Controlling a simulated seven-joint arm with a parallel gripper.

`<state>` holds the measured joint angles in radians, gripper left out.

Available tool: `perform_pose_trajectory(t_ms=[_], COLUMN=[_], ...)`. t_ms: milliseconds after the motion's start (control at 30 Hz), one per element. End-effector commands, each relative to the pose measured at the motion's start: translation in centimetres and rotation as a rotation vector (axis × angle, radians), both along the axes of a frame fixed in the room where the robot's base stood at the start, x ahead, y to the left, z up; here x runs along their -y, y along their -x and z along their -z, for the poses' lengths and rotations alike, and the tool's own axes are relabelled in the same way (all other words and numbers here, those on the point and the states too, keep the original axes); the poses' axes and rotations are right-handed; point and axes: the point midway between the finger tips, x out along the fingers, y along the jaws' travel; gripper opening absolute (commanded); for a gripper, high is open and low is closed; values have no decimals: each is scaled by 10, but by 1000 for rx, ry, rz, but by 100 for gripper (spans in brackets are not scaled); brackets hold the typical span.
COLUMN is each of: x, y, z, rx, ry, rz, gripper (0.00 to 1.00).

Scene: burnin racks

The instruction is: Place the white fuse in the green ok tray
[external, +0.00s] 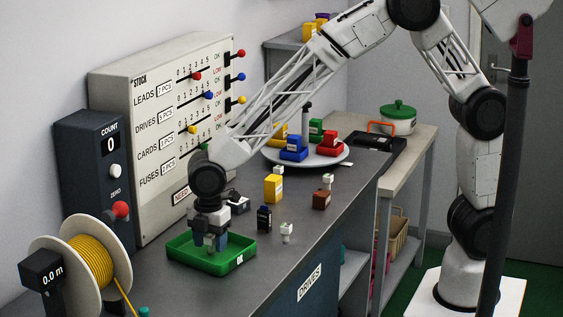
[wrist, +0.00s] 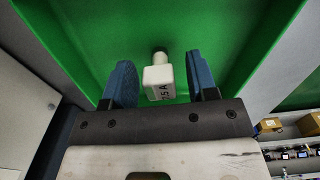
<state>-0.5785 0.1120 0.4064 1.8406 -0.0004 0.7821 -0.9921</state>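The green ok tray (external: 187,258) sits at the near end of the grey bench, with a white "OK" label on its front wall. My gripper (external: 209,243) points down into the tray.
A dark block (external: 264,218) and a small white piece (external: 287,233) stand right of the tray. Yellow (external: 273,188) and brown (external: 321,200) blocks stand farther back. A wire spool (external: 90,262) is at the left. The stock panel (external: 150,110) rises behind.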

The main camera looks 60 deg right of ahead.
Motion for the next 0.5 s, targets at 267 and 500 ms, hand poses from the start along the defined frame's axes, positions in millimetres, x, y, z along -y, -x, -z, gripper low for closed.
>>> perform_pose_trajectory(t_ms=[267,500], x=[0,0], y=[0,0], z=[-1,-13], rx=[0,1], ry=[0,0], rz=[0,0], gripper=[53,53])
